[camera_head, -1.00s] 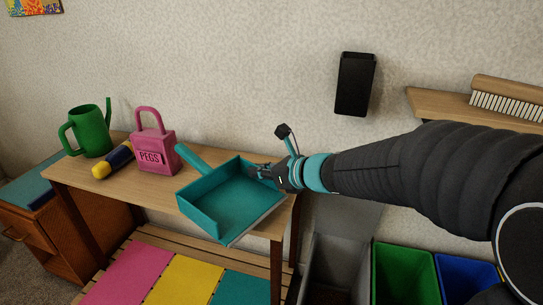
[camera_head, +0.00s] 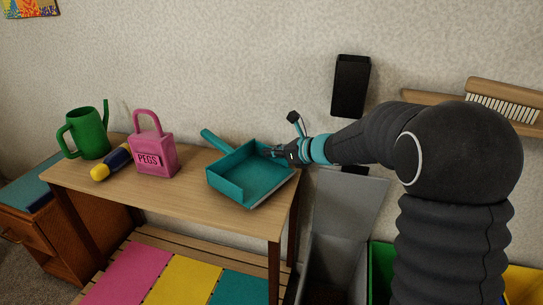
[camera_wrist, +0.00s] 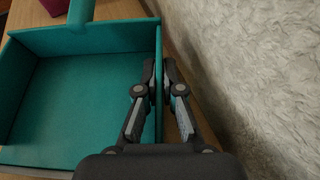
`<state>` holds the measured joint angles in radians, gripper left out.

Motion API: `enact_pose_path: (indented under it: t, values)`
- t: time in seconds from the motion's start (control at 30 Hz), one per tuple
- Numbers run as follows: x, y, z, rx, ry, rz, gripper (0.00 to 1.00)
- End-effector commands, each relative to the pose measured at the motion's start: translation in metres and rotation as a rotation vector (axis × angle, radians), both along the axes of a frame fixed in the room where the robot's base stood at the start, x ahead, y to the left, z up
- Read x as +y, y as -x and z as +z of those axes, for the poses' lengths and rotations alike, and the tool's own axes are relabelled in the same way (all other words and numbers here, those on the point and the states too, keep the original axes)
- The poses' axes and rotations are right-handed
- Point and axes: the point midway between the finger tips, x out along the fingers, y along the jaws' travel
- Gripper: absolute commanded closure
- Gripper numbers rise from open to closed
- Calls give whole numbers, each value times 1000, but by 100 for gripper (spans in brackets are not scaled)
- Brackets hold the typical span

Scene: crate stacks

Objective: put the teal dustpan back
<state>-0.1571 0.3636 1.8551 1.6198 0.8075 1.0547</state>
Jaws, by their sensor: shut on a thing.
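The teal dustpan (camera_head: 250,178) is at the right end of the wooden table, its handle pointing to the back left. My gripper (camera_head: 271,152) is shut on the dustpan's right rear wall. In the wrist view the two fingers of my gripper (camera_wrist: 159,82) pinch that wall of the dustpan (camera_wrist: 75,95), one finger inside and one outside. I cannot tell for sure whether the pan touches the tabletop.
A black holder (camera_head: 350,86) is on the wall. A brush (camera_head: 503,99) lies on a shelf. Bins stand below.

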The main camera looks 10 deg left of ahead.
Motion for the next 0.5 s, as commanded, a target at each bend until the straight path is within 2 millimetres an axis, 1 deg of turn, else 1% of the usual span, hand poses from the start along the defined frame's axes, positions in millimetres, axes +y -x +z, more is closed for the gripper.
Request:
enact_pose_path:
  t: [0.03,0.1,0.33,0.5]
  values:
    - [0,0,-8,3,-2,0,100]
    - [0,0,-13,1,0,0,100]
    - [0,0,-13,0,-1,0,100]
    - [0,0,-17,0,-1,0,100]
